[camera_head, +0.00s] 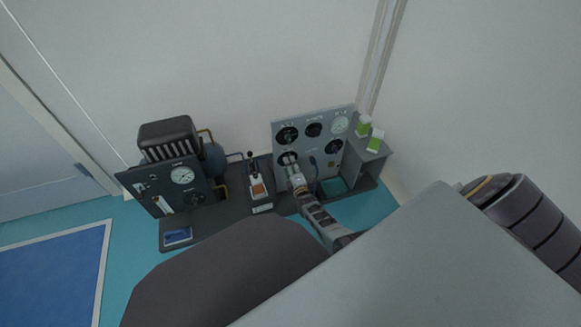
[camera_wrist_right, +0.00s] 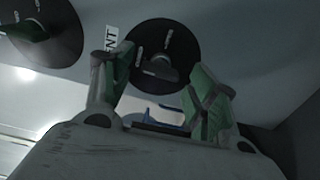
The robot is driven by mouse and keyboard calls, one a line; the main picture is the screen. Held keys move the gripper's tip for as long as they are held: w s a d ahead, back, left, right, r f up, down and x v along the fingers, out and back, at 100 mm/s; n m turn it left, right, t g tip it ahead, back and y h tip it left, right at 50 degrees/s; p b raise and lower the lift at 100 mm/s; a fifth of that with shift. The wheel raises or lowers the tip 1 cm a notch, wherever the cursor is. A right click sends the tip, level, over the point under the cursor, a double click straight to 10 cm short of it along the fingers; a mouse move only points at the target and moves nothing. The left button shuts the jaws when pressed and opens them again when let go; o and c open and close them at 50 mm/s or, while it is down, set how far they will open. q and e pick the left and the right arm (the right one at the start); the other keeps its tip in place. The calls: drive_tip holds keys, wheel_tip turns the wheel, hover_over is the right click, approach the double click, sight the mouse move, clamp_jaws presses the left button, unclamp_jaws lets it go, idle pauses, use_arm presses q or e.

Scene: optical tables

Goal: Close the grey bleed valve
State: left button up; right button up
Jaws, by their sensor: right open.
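My right gripper (camera_head: 291,164) is at the lower-left knob of the upright grey panel (camera_head: 311,170) in the head view. In the right wrist view, the open fingers (camera_wrist_right: 165,85) with green pads stand on either side of a grey handle (camera_wrist_right: 160,68) on a round black plate (camera_wrist_right: 165,42). The fingers look apart from the handle; its depth between them is hard to judge. A label partly hidden by a finger shows "ENT". I cannot read a label that marks the bleed valve. My left gripper is not in view.
Another black plate with a green handle (camera_wrist_right: 30,30) is close by at the left in the wrist view. The panel also bears a white gauge (camera_head: 340,123) and several black dials. A small lever unit (camera_head: 258,187) and a dark machine (camera_head: 168,140) stand left of it.

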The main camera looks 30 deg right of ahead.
drive_tip(key=shift+s, duration=0.1)
drive_tip(key=v, duration=1.1)
drive_tip(key=shift+s+a, duration=0.2)
drive_tip(key=shift+s, duration=0.2)
idle(0.4)
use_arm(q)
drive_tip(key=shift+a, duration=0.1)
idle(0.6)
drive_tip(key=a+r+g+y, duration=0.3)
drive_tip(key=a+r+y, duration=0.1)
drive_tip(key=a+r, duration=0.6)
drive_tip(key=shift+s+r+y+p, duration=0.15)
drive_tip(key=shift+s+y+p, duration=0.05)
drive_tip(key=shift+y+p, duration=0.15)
use_arm(e)
drive_tip(key=s+a+r+m+g+y, duration=0.2)
drive_tip(key=s+a+r+m+g, duration=0.4)
drive_tip(key=s+r, duration=0.3)
drive_tip(key=s+a+r+m+g+y, duration=0.2)
drive_tip(key=s+a+r+m+g, duration=0.5)
drive_tip(key=s, duration=0.4)
drive_tip(key=shift+s+a+r+g, duration=0.4)
drive_tip(key=shift+a+r+g, duration=0.1)
drive_tip(key=shift+a+r, duration=0.4)
use_arm(q)
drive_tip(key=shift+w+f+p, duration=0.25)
drive_tip(key=shift+p, duration=0.55)
use_arm(e)
drive_tip(key=shift+w+f, duration=0.25)
drive_tip(key=shift+w, duration=0.05)
